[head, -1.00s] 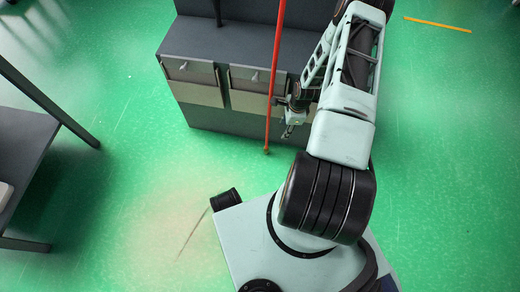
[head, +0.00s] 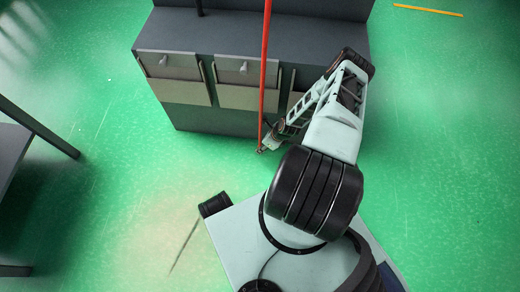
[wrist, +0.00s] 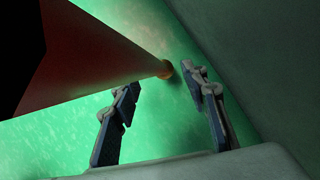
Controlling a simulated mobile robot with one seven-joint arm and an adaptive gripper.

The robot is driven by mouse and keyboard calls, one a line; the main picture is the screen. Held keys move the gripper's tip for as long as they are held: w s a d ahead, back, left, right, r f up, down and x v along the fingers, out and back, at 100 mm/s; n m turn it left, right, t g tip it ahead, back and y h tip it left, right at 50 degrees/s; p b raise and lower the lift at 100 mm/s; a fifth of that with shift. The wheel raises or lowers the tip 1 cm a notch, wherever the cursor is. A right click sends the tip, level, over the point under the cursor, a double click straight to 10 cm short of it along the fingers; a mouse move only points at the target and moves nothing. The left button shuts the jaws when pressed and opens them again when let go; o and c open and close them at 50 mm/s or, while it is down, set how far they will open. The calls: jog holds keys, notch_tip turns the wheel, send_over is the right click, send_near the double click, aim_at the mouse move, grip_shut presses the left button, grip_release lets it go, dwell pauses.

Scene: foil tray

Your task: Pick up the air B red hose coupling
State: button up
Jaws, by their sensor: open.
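The red hose (head: 264,75) hangs down in front of the grey cabinet, and its small brass-coloured coupling (head: 260,150) is at the lower end. In the wrist view the hose (wrist: 95,58) comes in large from the upper left and narrows to the coupling (wrist: 165,70). My gripper (wrist: 165,82) is open, with one finger on each side of the picture. The coupling shows between the two fingertips in the picture; how far beyond them it lies, I cannot tell. In the head view my gripper (head: 267,144) is right beside the hose end, small and partly hidden by my arm.
The grey cabinet (head: 225,123) with several front bins (head: 245,72) stands just behind the hose. A dark table (head: 12,140) is at the left edge. A yellow strip (head: 428,10) lies on the green floor at the upper right. The floor (head: 110,190) left of my base is mostly clear.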

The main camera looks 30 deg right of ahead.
jog(key=b+x, duration=0.2)
jog(key=x, duration=0.3)
jog(key=shift+w+d, duration=0.2)
jog(key=shift+r, duration=0.1)
grip_shut()
